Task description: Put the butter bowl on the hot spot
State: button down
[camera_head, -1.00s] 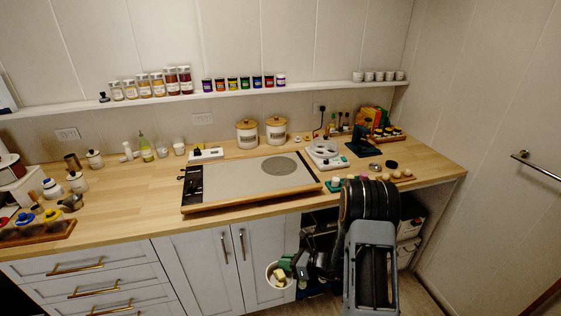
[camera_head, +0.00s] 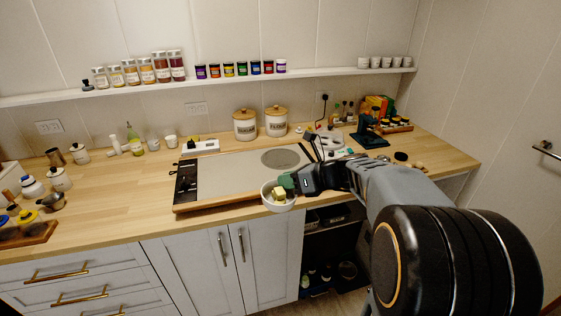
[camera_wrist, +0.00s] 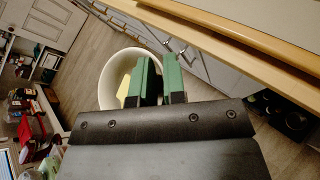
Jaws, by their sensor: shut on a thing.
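The butter bowl (camera_head: 268,203) is a small white bowl with yellow butter pieces in it. My gripper (camera_head: 287,184) is shut on its rim with green fingertips and holds it at the front edge of the counter, near the board. In the wrist view the white bowl (camera_wrist: 112,68) shows beyond my green fingers (camera_wrist: 160,75), which pinch its wall; part of the butter is hidden. The hot spot appears to be the round grey disc (camera_head: 281,158) on the pale board (camera_head: 225,172), behind and above the bowl in the head view. The disc is bare.
A black control strip (camera_head: 186,180) is at the board's left end. Two lidded canisters (camera_head: 245,125) stand behind the board. A white burner-like device (camera_head: 328,143) is right of the disc.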

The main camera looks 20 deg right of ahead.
aim_at(280, 158)
jog(key=i, duration=1)
